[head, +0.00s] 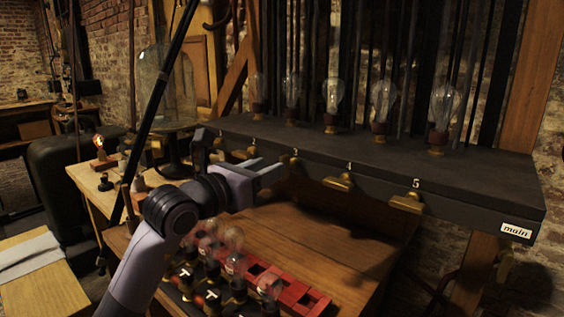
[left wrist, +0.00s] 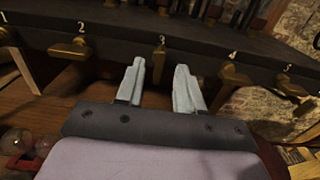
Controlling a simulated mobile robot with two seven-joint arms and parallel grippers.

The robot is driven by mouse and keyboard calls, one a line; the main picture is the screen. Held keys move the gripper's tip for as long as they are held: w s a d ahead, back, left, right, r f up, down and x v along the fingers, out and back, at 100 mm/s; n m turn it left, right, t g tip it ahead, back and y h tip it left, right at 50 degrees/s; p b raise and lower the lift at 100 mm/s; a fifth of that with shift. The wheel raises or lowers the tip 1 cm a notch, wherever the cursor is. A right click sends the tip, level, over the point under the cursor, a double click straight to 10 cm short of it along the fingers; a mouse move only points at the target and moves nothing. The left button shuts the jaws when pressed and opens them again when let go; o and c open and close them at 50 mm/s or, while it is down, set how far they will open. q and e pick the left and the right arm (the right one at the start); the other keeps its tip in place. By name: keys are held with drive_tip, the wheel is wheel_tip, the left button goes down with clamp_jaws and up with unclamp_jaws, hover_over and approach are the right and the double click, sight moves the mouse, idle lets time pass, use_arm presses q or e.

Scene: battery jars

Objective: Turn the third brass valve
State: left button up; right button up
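The third brass valve (left wrist: 159,62) is under the number 3 on the front of the dark shelf (left wrist: 120,38). In the left wrist view its handle stands upright, while the second (left wrist: 70,50) and fourth (left wrist: 235,75) valves lie more sideways. My left gripper (left wrist: 159,72) is open, with one finger on each side of the third valve in that view. I cannot tell whether the fingers touch it. In the head view the left gripper (head: 276,170) is at the shelf front by the 3 and partly hides that valve. My right gripper is not in view.
Several glass bulbs (head: 333,92) stand on the shelf top. The fourth (head: 340,182) and fifth (head: 405,203) valves stick out to the right. Below my left arm is a red rack (head: 301,296) with bulbs. A "main" label (head: 516,230) marks the shelf's right end.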

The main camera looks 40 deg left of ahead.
use_arm(q)
drive_tip(key=shift+w+d+p, duration=0.15)
drive_tip(key=shift+w+p, duration=0.05)
drive_tip(key=shift+w, duration=0.9)
drive_tip(key=shift+w+d+p, duration=0.1)
drive_tip(key=shift+w+p, duration=0.1)
drive_tip(key=shift+w, duration=0.85)
clamp_jaws()
